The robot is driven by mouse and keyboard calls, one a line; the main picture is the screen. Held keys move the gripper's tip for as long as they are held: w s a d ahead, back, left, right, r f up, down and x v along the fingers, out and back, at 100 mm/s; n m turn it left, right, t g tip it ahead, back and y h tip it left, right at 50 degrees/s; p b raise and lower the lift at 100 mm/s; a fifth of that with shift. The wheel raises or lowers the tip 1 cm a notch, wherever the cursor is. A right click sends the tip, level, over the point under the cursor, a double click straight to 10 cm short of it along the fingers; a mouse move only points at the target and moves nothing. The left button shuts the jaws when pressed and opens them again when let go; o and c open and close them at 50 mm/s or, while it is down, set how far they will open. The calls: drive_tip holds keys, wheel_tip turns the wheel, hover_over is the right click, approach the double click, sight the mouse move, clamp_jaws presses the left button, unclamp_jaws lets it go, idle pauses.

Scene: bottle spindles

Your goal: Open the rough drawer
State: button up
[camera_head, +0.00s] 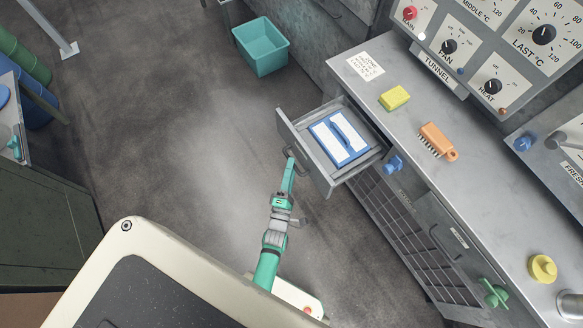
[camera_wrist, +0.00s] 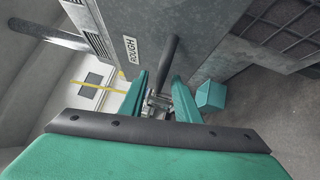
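The grey rough drawer (camera_head: 301,147) is pulled well out of the workbench in the head view, with a blue-and-white item (camera_head: 341,138) inside. In the wrist view, the drawer front (camera_wrist: 203,28) carries a ROUGH label (camera_wrist: 131,50) and a dark bar handle (camera_wrist: 168,55). My gripper (camera_head: 290,160) is at the handle on the outer side of the front. In the wrist view, its two green fingers (camera_wrist: 159,86) are on either side of the bar. Whether they press on it is unclear.
A yellow sponge (camera_head: 395,98) and an orange brush (camera_head: 437,140) lie on the bench top (camera_head: 400,135). A blue knob (camera_head: 393,164) is beside the drawer opening. A teal bin (camera_head: 261,47) stands on the floor behind. The floor left of the drawer is clear.

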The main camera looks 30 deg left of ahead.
drive_tip(key=v, duration=1)
drive_tip(key=shift+s, duration=0.4)
drive_tip(key=shift+d, duration=0.1)
drive_tip(key=s+d+r+m+g+h, duration=0.1)
drive_tip(key=s+d+r+m+h, duration=0.1)
drive_tip(key=s+d+r+m, duration=0.2)
drive_tip(key=s+d+r+m+g+h, duration=0.1)
drive_tip(key=s+d+r+m, duration=0.4)
drive_tip(key=r+m, duration=0.5)
drive_tip(key=s+d+r+m+g+h, duration=0.1)
drive_tip(key=s+d+r+m+h, duration=0.1)
drive_tip(key=s+d+r+m, duration=0.2)
drive_tip(key=d+r+m, duration=0.3)
drive_tip(key=r+m, duration=0.1)
drive_tip(key=shift+s+d+m+h, duration=0.15)
drive_tip(key=shift+d+m+h, duration=0.25)
